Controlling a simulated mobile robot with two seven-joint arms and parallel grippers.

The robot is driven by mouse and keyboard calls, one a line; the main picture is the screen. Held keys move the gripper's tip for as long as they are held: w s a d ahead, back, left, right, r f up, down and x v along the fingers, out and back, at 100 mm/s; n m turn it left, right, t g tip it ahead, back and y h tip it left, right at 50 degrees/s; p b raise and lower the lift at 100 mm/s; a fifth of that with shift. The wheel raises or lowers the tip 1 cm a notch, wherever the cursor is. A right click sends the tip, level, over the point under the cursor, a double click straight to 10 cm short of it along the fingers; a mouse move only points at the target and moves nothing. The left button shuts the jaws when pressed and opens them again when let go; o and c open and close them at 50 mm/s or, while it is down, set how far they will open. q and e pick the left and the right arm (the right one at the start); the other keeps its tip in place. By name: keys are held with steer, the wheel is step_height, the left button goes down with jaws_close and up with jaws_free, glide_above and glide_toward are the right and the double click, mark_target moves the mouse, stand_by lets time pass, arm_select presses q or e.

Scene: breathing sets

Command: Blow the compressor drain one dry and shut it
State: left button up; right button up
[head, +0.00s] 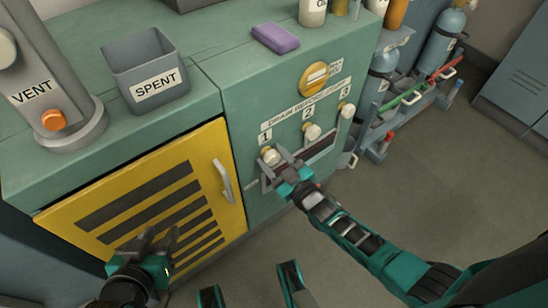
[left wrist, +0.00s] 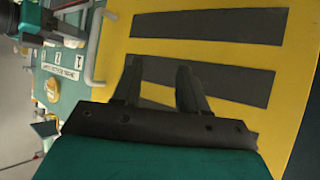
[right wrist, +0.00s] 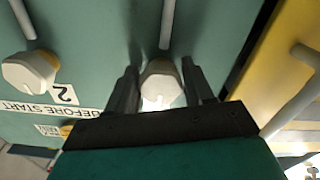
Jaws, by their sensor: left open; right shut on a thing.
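The drain panel on the green cabinet (head: 240,112) has three pale knobs under the numbers 1, 2 and 3. My right gripper (head: 280,160) is shut on drain knob 1 (head: 268,154); in the right wrist view this knob (right wrist: 160,84) sits between its fingers. Drain knob 2 (head: 312,132) and drain knob 3 (head: 346,110) stand free to the right. Below them is a dark slot (head: 322,146), partly hidden by my right gripper. My left gripper (head: 160,240) is open and empty in front of the yellow louvred door (head: 215,150).
On the cabinet top stand a grey SPENT bin (head: 150,65), a VENT post with an orange button (head: 53,120) and a purple block (head: 275,38). Gas cylinders (head: 440,40) stand in a rack at right. The right floor is clear.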

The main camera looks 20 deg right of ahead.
steer(key=shift+s+f+m, duration=0.1)
steer(key=shift+f+m, duration=0.05)
steer(key=shift+m, duration=0.25)
steer(key=o, duration=1)
steer(key=shift+s+d, duration=0.2)
steer(key=shift+s, duration=0.25)
arm_select(q)
steer(key=p, duration=0.1)
steer(key=r+p, duration=0.1)
steer(key=p, duration=0.1)
steer(key=shift+s+a+r, duration=0.3)
steer(key=shift+a, duration=0.05)
arm_select(e)
steer(key=v, duration=1.2)
steer(key=shift+w, duration=0.1)
